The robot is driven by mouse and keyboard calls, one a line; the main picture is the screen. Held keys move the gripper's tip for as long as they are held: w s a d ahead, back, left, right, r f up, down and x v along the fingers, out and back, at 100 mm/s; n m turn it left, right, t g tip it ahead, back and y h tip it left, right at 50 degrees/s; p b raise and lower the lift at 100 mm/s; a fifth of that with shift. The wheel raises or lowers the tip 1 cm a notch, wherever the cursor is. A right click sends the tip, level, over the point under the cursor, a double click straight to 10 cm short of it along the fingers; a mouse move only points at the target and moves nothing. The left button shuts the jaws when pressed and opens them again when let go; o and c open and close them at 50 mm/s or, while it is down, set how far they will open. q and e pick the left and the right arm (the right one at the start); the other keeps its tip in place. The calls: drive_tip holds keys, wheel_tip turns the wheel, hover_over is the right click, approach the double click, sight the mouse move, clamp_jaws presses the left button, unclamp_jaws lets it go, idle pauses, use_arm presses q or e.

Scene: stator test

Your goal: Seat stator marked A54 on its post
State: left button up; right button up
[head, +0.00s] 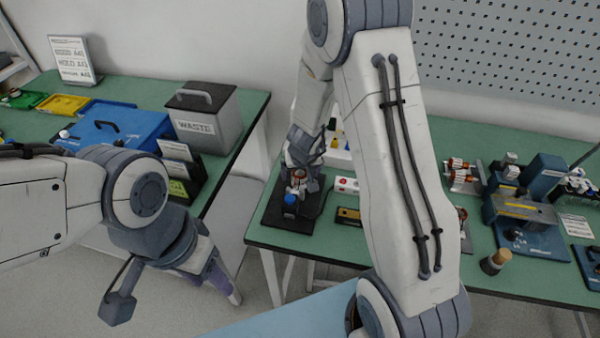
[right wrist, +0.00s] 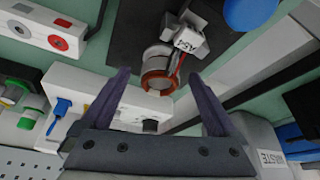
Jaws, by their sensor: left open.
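The stator marked A54 (right wrist: 158,82), with a copper-coloured ring and a white A54 tag (right wrist: 188,40), is at a black base plate (right wrist: 110,45). In the head view the stator (head: 298,180) is at the black plate (head: 285,220), behind a blue knob (head: 290,199). Whether it sits on a post cannot be told; its underside is hidden. My right gripper (right wrist: 163,78) is open, its purple fingers apart on either side of the stator's ring, with visible gaps. My left gripper (head: 222,282) is open and empty, low over the floor between the benches.
A white box with red and grey buttons (head: 346,185) stands beside the plate. A grey WASTE bin (head: 205,118) and blue box (head: 115,128) stand on the left bench. Further right are other copper-wound parts (head: 460,165) and a blue machine (head: 540,180). My right arm hides the bench's middle.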

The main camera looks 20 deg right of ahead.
drive_tip(key=p+v, duration=0.7)
drive_tip(key=v, duration=0.3)
drive_tip(key=shift+r, duration=0.25)
drive_tip(key=shift+s+a, duration=0.1)
idle(0.5)
